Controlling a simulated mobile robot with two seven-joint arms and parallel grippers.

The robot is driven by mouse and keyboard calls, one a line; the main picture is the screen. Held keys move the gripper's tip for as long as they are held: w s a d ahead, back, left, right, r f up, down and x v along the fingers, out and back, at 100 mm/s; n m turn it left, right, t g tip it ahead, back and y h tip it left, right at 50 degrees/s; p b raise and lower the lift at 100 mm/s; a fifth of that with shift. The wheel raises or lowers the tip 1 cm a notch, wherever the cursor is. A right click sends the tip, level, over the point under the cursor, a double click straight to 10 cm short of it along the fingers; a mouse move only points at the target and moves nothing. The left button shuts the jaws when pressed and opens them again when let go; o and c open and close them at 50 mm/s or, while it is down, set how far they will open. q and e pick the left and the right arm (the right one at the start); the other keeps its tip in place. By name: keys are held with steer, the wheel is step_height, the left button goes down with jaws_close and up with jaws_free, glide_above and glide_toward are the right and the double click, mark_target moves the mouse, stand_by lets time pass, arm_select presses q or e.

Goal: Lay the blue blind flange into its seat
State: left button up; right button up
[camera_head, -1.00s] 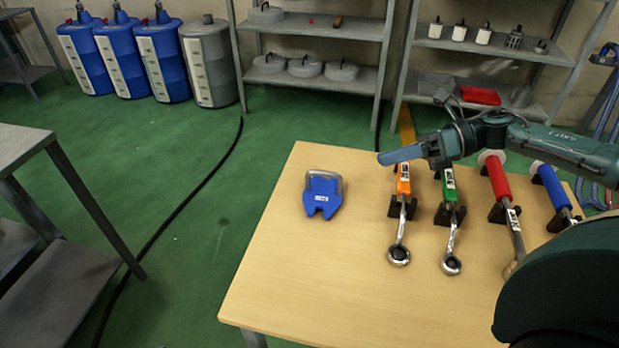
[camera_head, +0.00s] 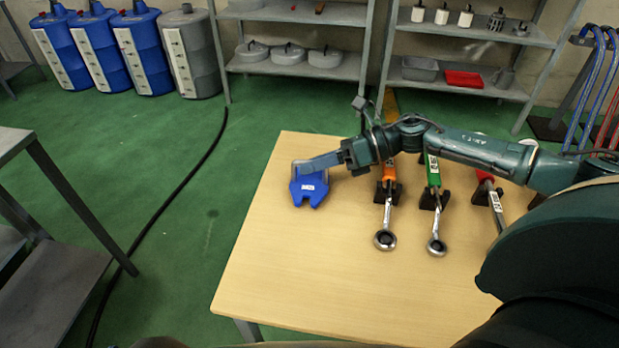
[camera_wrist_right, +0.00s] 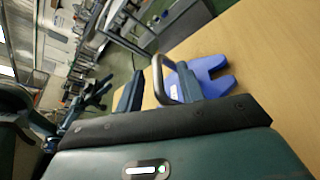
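The blue blind flange (camera_head: 309,191) lies on the left part of the wooden table. It has a notched front edge, a white label and a grey metal handle. It also shows in the right wrist view (camera_wrist_right: 212,72), with its handle (camera_wrist_right: 158,76) standing up. My right gripper (camera_head: 318,163) reaches in from the right over the flange's back end, at the handle. In the right wrist view its fingers (camera_wrist_right: 160,88) stand apart, one on each side of the handle, and do not look closed on it. My left gripper is not in view. I cannot make out the flange's seat.
Tools with orange (camera_head: 389,172), green (camera_head: 433,172) and red (camera_head: 484,176) handles rest in black holders right of the flange. The table's front left (camera_head: 290,285) is clear. Shelves (camera_head: 300,70) and blue drums (camera_head: 98,48) stand behind. A grey metal table (camera_head: 55,285) stands at left.

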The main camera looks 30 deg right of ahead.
steer(key=shift+w+a+f, duration=0.1)
steer(key=shift+a, duration=0.1)
steer(key=shift+c, duration=0.5)
jaws_close()
